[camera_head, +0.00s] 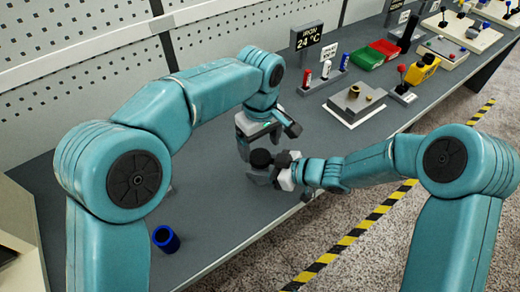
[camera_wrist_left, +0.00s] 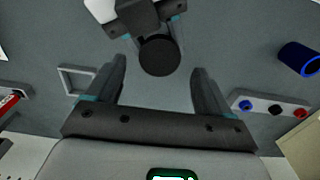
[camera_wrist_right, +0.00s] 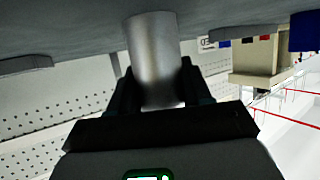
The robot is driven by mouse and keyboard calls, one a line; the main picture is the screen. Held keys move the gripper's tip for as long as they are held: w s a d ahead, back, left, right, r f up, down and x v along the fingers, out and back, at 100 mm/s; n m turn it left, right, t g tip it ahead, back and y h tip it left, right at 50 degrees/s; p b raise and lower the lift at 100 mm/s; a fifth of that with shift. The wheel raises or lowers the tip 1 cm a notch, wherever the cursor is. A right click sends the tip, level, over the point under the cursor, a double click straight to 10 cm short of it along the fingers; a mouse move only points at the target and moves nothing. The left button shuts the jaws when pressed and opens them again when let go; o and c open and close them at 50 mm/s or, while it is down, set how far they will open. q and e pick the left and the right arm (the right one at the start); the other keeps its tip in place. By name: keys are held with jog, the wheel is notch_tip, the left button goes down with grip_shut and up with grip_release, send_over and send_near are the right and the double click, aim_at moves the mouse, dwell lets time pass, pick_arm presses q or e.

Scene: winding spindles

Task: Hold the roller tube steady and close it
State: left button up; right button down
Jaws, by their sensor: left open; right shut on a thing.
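The roller tube shows as a grey metallic cylinder (camera_wrist_right: 155,50) between the fingers of my right gripper (camera_wrist_right: 152,92) in the right wrist view. Its dark round top (camera_wrist_left: 160,55) faces the left wrist camera; I cannot tell whether this is a lid or an open mouth. The dark top (camera_head: 261,158) also shows in the head view, just above the table. My left gripper (camera_wrist_left: 158,85) is open and empty, pointing down over the tube, with the dark top ahead between its fingers. It stands above and behind the tube in the head view (camera_head: 258,140).
A blue tube with a dark inside (camera_head: 166,239) stands apart at the table's near left. A grey block on a white plate (camera_head: 356,103), bottles in a rack (camera_head: 325,75) and green and red bins (camera_head: 362,58) lie farther right. The table's front edge runs close to my right arm.

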aim_at(260, 157)
pick_arm(q)
jog(key=shift+r, duration=0.35)
pick_arm(e)
jog(key=shift+s+f, duration=0.1)
jog(key=shift+f, duration=0.1)
pick_arm(q)
jog(key=shift+r, duration=0.2)
jog(key=shift+c, duration=1.2)
notch_tip(260, 157, up, 3)
jog(key=shift+r, duration=0.1)
jog(key=shift+f, duration=4.1)
jog(key=shift+c, duration=0.3)
